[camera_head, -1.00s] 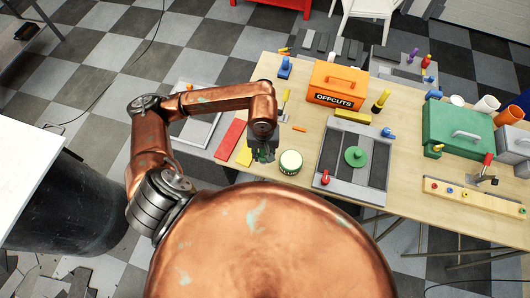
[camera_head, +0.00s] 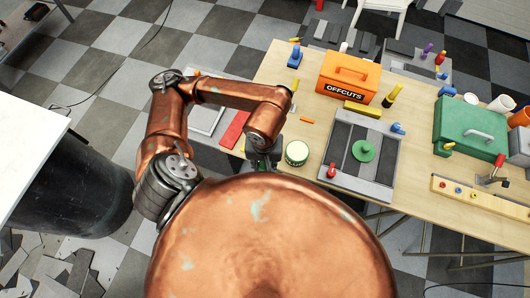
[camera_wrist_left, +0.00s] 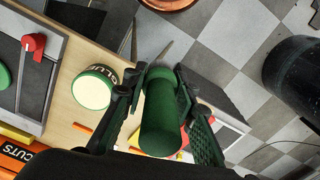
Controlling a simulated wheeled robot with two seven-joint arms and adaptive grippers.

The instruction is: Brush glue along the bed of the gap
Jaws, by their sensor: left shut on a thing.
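My left gripper (camera_head: 262,160) is at the bench's near-left edge, left of the glue pot. In the left wrist view, it (camera_wrist_left: 158,75) is shut on a green cylindrical handle (camera_wrist_left: 160,120); a thin pointed part shows beyond it, and I cannot tell if it is the brush's tip. The glue pot (camera_head: 297,153) is round with a pale top and green side; it also shows in the wrist view (camera_wrist_left: 93,88), apart from the fingers. A grey-framed panel with dark strips (camera_head: 345,135) lies right of the pot, with a green round piece (camera_head: 364,150) and red knob (camera_head: 331,170) on it. My right gripper is not in view.
An orange OFFCUTS box (camera_head: 348,75) stands behind the panel, with a yellow block (camera_head: 362,109) between. A red flat piece (camera_head: 235,130) lies left of the gripper. A green case (camera_head: 470,130) and a strip with coloured knobs (camera_head: 470,195) are at the right.

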